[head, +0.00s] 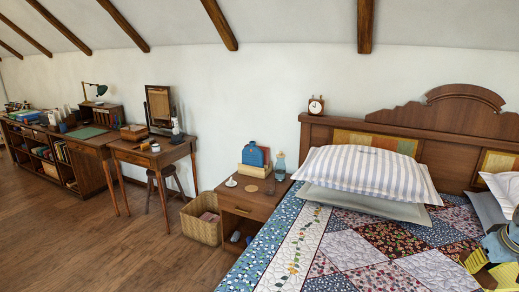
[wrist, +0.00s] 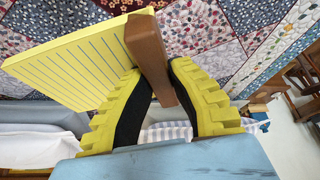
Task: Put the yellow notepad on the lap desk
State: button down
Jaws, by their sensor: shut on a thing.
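The yellow notepad (wrist: 75,68) has blue ruled lines and a brown binding strip along one edge. In the wrist view my gripper (wrist: 158,80) has its yellow ribbed fingers closed on the brown strip. The notepad is tilted and sticks out to the left of the fingers, over the patchwork quilt. I cannot make out the lap desk in either view.
The bed's patchwork quilt (head: 345,262) fills the front right, with a striped pillow (head: 368,172) against the wooden headboard (head: 410,120). A wicker basket (head: 202,228) and desks stand further left. Floor is open at left front.

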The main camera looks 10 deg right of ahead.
aim_at(461, 260)
jog(key=shift+w+a+f+n+p, duration=0.2)
jog(key=shift+w+a, duration=0.15)
jog(key=shift+w, duration=0.25)
jog(key=shift+w+a+f+n+p, duration=0.15)
jog(key=shift+w+a, duration=0.2)
jog(key=shift+w, duration=0.2)
jog(key=shift+w+a, duration=0.35)
jog(key=shift+w, duration=0.2)
jog(key=shift+a+f, duration=0.15)
jog(key=shift+w, duration=0.2)
jog(key=shift+w+a+f+n+p, duration=0.1)
jog(key=shift+w+a+n+p, duration=0.25)
jog(key=shift+w+a, duration=0.3)
jog(key=shift+w+f, duration=0.15)
jog(key=shift+w, duration=0.15)
jog(key=shift+w+a+f+y+p, duration=0.25)
jog(key=shift+w+a+p, duration=0.2)
jog(key=shift+w+a, duration=0.4)
jog(key=shift+w, duration=0.1)
